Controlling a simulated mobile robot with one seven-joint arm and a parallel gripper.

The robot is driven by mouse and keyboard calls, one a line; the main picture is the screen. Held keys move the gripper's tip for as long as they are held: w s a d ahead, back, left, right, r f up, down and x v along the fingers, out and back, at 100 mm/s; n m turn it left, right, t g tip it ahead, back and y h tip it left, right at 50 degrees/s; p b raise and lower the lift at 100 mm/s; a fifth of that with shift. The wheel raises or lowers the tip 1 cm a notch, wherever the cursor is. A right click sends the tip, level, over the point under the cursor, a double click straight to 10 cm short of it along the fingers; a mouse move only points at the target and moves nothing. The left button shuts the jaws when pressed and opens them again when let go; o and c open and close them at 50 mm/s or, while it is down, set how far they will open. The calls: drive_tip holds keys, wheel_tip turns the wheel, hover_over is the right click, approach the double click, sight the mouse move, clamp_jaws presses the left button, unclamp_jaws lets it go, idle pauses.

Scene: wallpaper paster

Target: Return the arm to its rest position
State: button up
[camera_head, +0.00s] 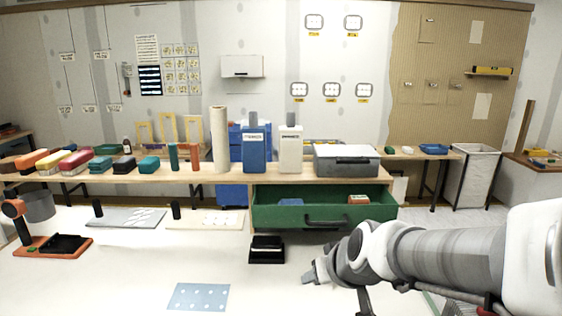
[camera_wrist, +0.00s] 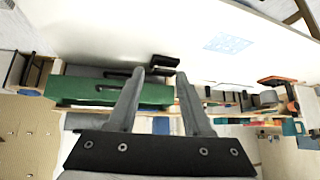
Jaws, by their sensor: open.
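An open green drawer (camera_head: 280,211) under the bench lies behind and left of my gripper in the head view. A small black tray (camera_head: 266,256) sits in front of the drawer.
The workbench (camera_head: 120,178) holds a blue bottle (camera_head: 255,150), a white bottle (camera_head: 290,150), a grey toolbox (camera_head: 346,161) and several coloured blocks. A light blue dotted sheet (camera_head: 198,297) lies at the front. An orange tool (camera_head: 40,240) stands at the left. The white surface around the sheet is mostly clear.

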drive_tip(key=s+d+r+m+g+h, duration=0.1)
drive_tip(key=s+d+r, duration=0.15)
drive_tip(key=s, duration=0.65)
drive_tip(key=s+d+r+m+g+h, duration=0.15)
drive_tip(key=s+d, duration=0.25)
drive_tip(key=s, duration=0.4)
wheel_tip(320, 180, up, 14)
drive_tip(key=p, duration=1.3)
drive_tip(key=shift+f, duration=0.25)
